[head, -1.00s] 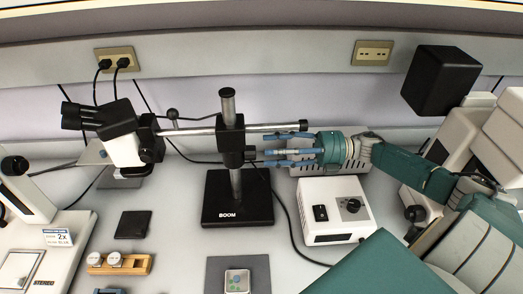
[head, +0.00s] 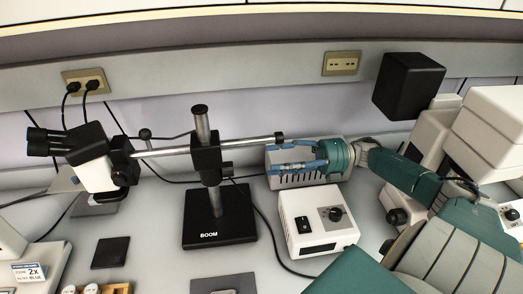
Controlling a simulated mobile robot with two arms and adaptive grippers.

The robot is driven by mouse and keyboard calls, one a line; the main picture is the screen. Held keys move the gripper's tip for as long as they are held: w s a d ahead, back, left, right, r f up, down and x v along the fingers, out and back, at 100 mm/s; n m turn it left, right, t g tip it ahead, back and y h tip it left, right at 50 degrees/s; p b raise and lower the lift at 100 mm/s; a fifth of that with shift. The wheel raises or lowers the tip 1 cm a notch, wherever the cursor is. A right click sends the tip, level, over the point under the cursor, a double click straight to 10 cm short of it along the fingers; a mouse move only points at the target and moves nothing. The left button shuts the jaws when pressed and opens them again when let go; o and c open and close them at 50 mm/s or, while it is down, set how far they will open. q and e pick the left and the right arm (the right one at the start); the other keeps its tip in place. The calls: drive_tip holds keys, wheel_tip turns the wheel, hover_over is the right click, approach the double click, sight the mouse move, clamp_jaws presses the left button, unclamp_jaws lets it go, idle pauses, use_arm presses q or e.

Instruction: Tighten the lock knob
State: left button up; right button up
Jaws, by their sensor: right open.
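The boom stand has a black clamp block (head: 206,156) on its upright post. A small dark lock knob (head: 227,169) sticks out from the block's right side. My right gripper (head: 274,158) is to the right of the knob, with its blue fingers pointing left towards it. The fingers are open and empty, with a clear gap between them and the knob. How tight the knob is cannot be seen. My left gripper is not in view.
The horizontal boom (head: 240,145) runs just above my right fingers and carries the microscope head (head: 93,158) at the left. A white control box (head: 316,222) stands below my gripper, and a grey slotted box (head: 285,180) lies behind it. The black base (head: 220,215) stands on the bench.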

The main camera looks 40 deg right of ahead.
sight(228, 169)
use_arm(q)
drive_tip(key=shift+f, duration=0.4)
use_arm(e)
drive_tip(key=w+a+n, duration=0.5)
drive_tip(key=a+n, duration=0.4)
drive_tip(key=shift+w+a+f, duration=0.25)
